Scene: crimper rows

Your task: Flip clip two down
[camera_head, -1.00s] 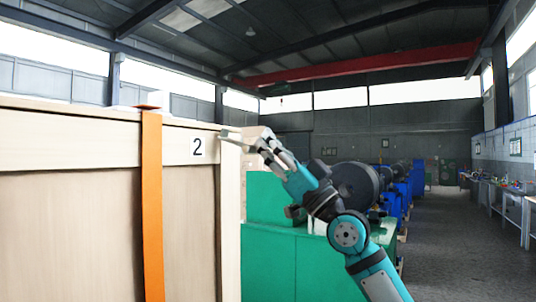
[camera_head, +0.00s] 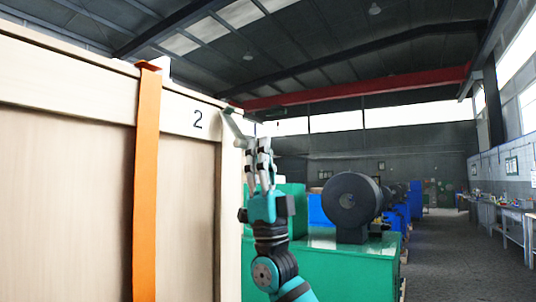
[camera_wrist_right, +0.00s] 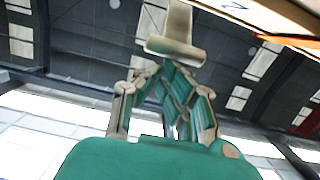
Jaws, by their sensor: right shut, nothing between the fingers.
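A large pale wooden crate (camera_head: 70,180) stands at left with a black number 2 on its top rail. Clip two, a small grey-beige lever (camera_head: 235,126), sits at the crate's upper right corner and slants down to the right. My right gripper (camera_head: 257,143) is shut and empty, pointing up just right of the clip. In the wrist view the clip (camera_wrist_right: 177,38) appears as a flared piece just beyond the gripper's fingers (camera_wrist_right: 168,78). I cannot tell whether they touch. The left gripper is out of view.
An orange strap (camera_head: 146,190) runs down the crate's front. A green machine base (camera_head: 340,270) with a dark round motor (camera_head: 352,200) stands behind my right arm. An open aisle (camera_head: 450,250) and workbenches (camera_head: 515,220) lie at right.

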